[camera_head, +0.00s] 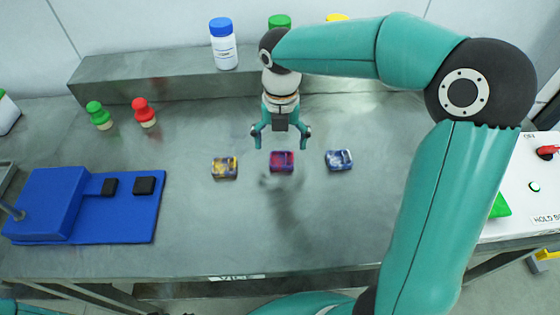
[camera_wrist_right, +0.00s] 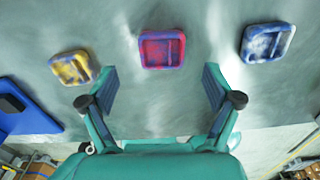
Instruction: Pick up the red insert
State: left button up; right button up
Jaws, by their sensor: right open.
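The red insert (camera_head: 281,161) is a small block with a red top and blue edges, lying on the grey metal table in the middle of a row of similar inserts. It also shows in the right wrist view (camera_wrist_right: 162,49), at the upper centre. My right gripper (camera_head: 281,143) is open and empty, pointing down above the table just behind the red insert in the head view. In the right wrist view its two fingers (camera_wrist_right: 160,88) are spread wide, with the insert centred beyond the tips and apart from them. My left gripper is not in view.
A yellow-and-blue insert (camera_head: 224,168) lies to the left and a white-and-blue one (camera_head: 339,160) to the right, with bare table between. A blue fixture (camera_head: 60,215) stands at left. Green (camera_head: 99,116) and red (camera_head: 144,113) knobbed pieces stand behind. A raised ledge (camera_head: 150,78) holds capped bottles.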

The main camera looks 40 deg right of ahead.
aim_at(281, 160)
notch_tip(281, 160, down, 5)
jog(key=shift+s+f, duration=0.1)
jog(key=c, duration=1.2)
